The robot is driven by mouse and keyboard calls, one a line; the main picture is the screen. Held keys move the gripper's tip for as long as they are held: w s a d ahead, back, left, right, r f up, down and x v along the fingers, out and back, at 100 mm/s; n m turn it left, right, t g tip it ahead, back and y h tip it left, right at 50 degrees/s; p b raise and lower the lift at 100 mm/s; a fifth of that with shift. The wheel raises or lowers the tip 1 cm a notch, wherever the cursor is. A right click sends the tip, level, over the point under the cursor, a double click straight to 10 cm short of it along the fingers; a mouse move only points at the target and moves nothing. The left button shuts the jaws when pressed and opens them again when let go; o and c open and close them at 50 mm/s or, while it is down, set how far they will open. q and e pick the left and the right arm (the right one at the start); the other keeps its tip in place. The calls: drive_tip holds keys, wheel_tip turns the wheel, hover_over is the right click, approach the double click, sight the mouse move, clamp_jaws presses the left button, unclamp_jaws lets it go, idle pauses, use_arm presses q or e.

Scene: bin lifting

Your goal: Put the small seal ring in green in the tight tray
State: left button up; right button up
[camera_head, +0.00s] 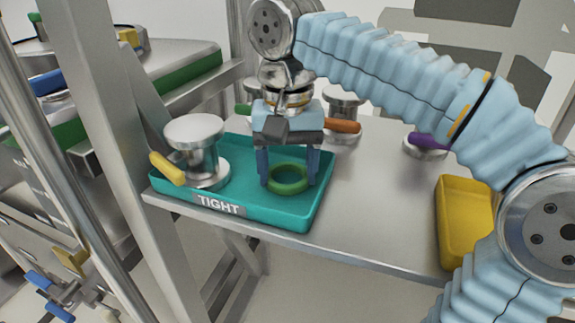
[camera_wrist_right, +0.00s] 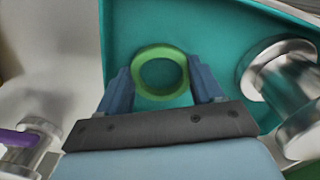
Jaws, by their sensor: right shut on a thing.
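The small green seal ring (camera_head: 288,189) is between the fingers of my right gripper (camera_head: 288,180), over the right part of the teal tray labelled TIGHT (camera_head: 262,213). In the right wrist view the green ring (camera_wrist_right: 160,49) is between the two blue fingertips of the right gripper (camera_wrist_right: 162,80), with the teal tray floor (camera_wrist_right: 215,25) behind it. The gripper is shut on the ring. I cannot tell whether the ring touches the tray floor. My left gripper is not in view.
A metal valve body with a yellow handle (camera_head: 194,140) stands in the tray's left part. Behind the gripper are metal parts with orange (camera_head: 342,126) and green handles. One with a purple handle (camera_head: 428,141) stands at right, near a yellow tray (camera_head: 461,215). The table between the trays is clear.

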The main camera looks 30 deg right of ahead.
drive_tip(key=shift+f, duration=0.3)
drive_tip(key=o, duration=1.2)
